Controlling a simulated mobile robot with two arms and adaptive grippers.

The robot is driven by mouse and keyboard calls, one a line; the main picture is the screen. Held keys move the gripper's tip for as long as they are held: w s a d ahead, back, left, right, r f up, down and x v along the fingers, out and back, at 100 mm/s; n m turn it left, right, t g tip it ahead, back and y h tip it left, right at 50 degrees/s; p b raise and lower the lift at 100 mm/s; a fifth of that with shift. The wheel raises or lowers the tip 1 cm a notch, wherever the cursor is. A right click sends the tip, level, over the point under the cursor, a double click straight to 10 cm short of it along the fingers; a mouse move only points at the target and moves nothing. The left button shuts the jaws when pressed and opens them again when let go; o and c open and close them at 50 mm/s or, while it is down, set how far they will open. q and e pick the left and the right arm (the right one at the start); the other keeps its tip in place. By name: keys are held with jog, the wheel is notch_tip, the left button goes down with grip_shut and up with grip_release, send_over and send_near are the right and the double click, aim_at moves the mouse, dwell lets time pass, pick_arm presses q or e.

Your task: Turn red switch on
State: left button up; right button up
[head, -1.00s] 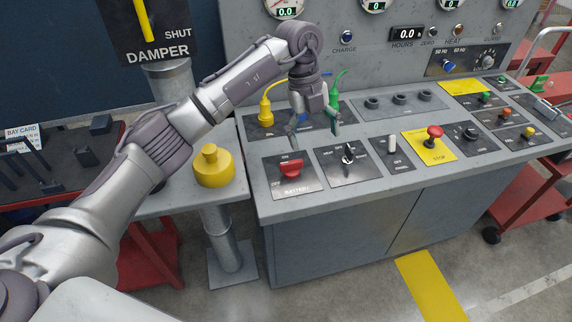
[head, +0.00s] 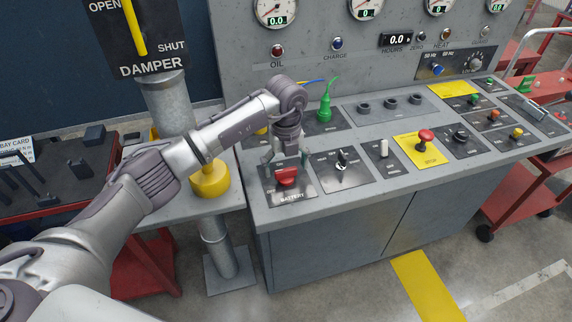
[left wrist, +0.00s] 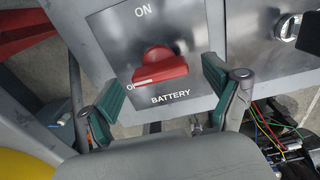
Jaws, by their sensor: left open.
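The red battery switch (head: 287,177) is on a dark plate marked BATTERY at the left front of the grey console. In the left wrist view the red switch (left wrist: 160,68) lies crosswise, its white-marked end toward the partly hidden OFF label at left. The ON label (left wrist: 143,11) is at the top of the plate. My left gripper (head: 287,158) is open and just above the switch, fingers on either side. In the left wrist view its green-padded fingertips (left wrist: 163,86) are apart, with no visible contact with the switch. My right gripper is out of view.
A black rotary selector (head: 342,158), a white toggle (head: 384,149) and a red stop button (head: 426,136) sit to the right. A green plug (head: 324,109) stands behind.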

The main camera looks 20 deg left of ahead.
pick_arm(q)
jog(key=shift+f, duration=0.35)
jog(key=c, duration=1.1)
jog(key=shift+c, duration=0.2)
